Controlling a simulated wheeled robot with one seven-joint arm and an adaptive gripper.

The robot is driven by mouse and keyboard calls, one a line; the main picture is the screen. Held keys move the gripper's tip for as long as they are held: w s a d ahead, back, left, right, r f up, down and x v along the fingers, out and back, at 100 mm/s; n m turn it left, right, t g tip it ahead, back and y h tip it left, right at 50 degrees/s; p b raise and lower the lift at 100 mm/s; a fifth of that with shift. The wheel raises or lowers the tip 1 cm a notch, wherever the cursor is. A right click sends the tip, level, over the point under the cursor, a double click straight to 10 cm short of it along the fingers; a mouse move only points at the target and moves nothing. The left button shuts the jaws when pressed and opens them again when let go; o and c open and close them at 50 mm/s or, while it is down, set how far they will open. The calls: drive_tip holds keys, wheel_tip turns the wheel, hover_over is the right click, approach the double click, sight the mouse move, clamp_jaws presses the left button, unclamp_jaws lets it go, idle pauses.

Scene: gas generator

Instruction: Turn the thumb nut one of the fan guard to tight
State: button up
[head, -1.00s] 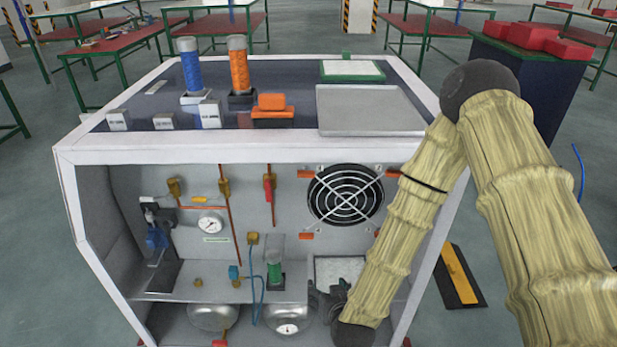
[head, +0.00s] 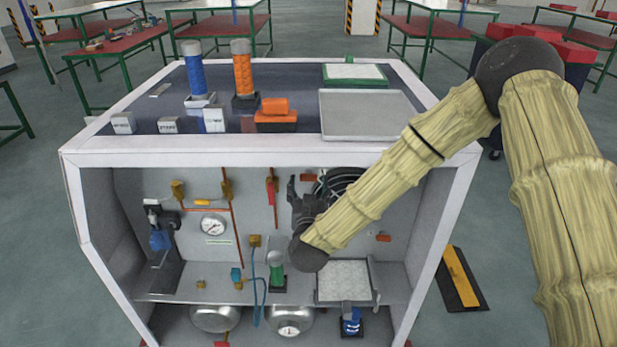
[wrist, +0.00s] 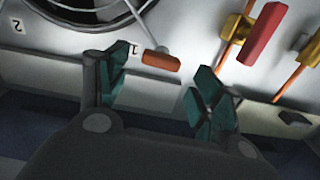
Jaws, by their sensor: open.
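The fan guard (head: 345,178), dark with pale rings, is on the back panel, partly hidden by my arm. It also shows at the top left of the wrist view (wrist: 95,12). Thumb nut one (wrist: 161,60) is an orange bar beside a printed 1, lying nearly level with a slight tilt in the wrist view. In the head view the same nut (head: 307,178) shows at the guard's upper left. My gripper (head: 308,190) is open in front of it. In the wrist view its teal-padded fingers (wrist: 160,66) stand on either side of the nut, with gaps; contact cannot be told.
A red-handled valve (wrist: 264,34) is close to one finger. The white frame's top beam (head: 270,152) runs above the gripper. Below are a shelf with a green-topped cylinder (head: 277,270) and a pale tray (head: 343,281). Another orange nut (head: 383,237) is at the guard's lower right.

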sight(309, 179)
drive_tip(key=shift+w+p, duration=0.3)
drive_tip(key=shift+w, duration=1.65)
drive_tip(key=c, duration=1)
